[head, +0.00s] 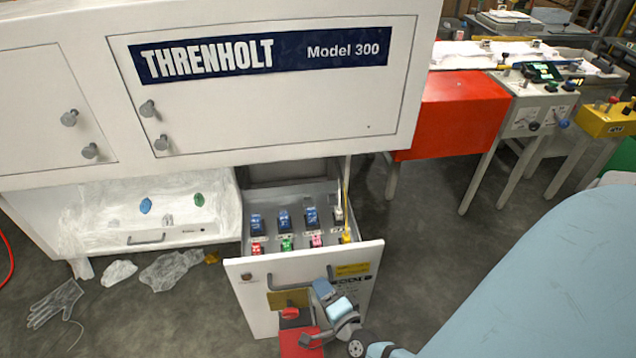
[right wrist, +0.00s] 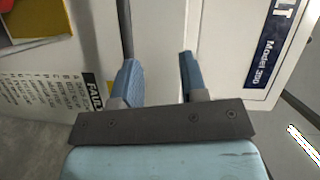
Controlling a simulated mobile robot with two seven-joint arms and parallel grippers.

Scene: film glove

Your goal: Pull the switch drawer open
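The switch drawer (head: 262,292) stands pulled out below the white Threnholt cabinet (head: 260,125). Blue switches (head: 284,220) and several coloured ones below them show inside it. A grey bar handle (head: 298,277) runs across its front. My right gripper (head: 331,299) is at the drawer front, just below the handle's right part. In the right wrist view its blue fingers (right wrist: 160,72) stand apart with nothing clearly held between them. A dark bar, seemingly the handle (right wrist: 125,25), runs down to the left finger; contact is unclear. My left gripper is not in view.
A plastic-wrapped drawer (head: 145,225) is to the left. Clear film and a glove (head: 55,303) lie on the floor. A red block (head: 300,342) and an ochre plate (head: 288,299) are at the drawer's lower front. A red table (head: 455,110) stands right; floor between is clear.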

